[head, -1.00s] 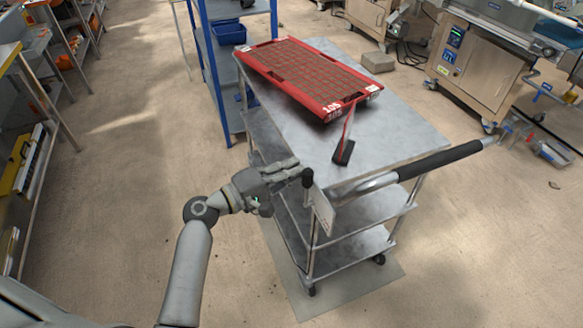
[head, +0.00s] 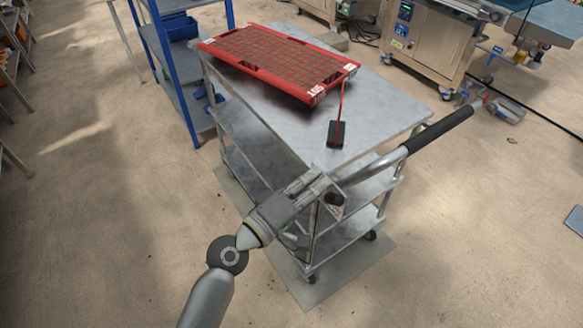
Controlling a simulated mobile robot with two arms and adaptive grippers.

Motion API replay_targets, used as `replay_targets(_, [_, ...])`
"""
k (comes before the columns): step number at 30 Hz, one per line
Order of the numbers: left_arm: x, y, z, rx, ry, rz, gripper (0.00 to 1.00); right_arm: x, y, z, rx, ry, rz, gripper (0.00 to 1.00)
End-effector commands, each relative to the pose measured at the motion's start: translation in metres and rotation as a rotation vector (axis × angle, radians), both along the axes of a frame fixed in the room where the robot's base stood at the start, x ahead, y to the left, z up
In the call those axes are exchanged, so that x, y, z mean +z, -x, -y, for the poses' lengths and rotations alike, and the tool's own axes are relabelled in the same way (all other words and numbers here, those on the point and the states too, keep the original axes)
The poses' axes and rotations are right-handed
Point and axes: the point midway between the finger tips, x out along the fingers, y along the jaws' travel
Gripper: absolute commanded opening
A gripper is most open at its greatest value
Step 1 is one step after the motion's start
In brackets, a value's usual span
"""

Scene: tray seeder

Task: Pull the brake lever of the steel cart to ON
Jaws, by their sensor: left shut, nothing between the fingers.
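The steel cart (head: 375,138) stands in the middle with a push handle (head: 437,130) at its near end. The brake lever's black knob (head: 334,199) shows at the near corner, just below the handle's base. My left gripper (head: 322,185) is shut and empty. Its fingertips are right at the lever, over the knob's upper side in the picture; I cannot tell whether they touch it. The gripper hides most of the lever's plate and any marking on it. My right gripper is out of view.
A red seed tray (head: 265,73) lies on the cart top, with a black scanner-like object (head: 336,134) near it. A blue shelf rack (head: 183,80) stands behind left, steel machines (head: 425,45) behind right. Floor (head: 110,220) to the left is open.

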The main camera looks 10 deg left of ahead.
Motion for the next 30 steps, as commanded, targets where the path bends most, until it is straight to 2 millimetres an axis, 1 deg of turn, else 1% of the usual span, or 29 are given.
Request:
replay_targets(1, [-0.003, 0.004, 0.008, -0.003, 0.0, -0.002, 0.0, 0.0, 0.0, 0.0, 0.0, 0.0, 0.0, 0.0])
replay_targets(3, [-0.006, 0.009, 0.015, -0.002, -0.003, -0.001, 0.0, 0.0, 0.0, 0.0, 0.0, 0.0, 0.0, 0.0])
replay_targets(10, [-0.018, 0.021, 0.029, -0.002, -0.003, -0.001, 0.0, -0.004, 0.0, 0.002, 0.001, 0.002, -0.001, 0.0])
replay_targets(17, [-0.028, 0.029, 0.035, 0.0, -0.002, -0.001, 0.0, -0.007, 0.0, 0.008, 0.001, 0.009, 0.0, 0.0])
replay_targets(30, [-0.034, 0.034, 0.039, 0.001, -0.001, -0.002, 0.0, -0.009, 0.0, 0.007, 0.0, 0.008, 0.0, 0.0])
